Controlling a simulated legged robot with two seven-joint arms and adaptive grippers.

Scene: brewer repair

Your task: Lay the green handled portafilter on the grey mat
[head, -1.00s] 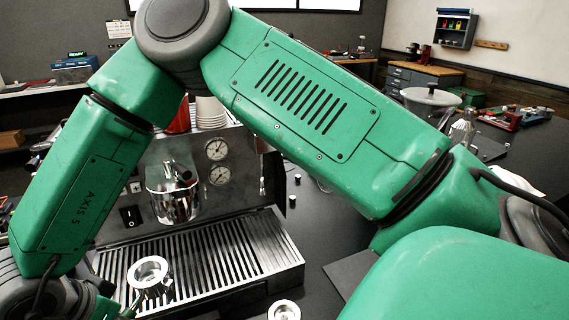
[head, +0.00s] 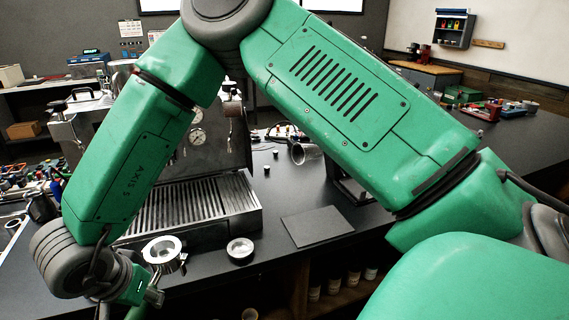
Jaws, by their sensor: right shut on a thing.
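The portafilter (head: 163,252), a silver metal basket ring with spouts, is at the lower left in front of the espresso machine. Its handle is mostly hidden by my right gripper (head: 150,291), which is shut on it. The portafilter looks held in front of the drip tray's front edge; its exact height is hard to tell. The grey mat (head: 318,226) lies flat and bare on the dark counter, to the right of the portafilter and apart from it. My left gripper is not in view.
The espresso machine's slatted drip tray (head: 190,205) lies behind. My right arm crosses the view and hides part of the machine. Open shelves with jars (head: 333,285) are below the counter edge.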

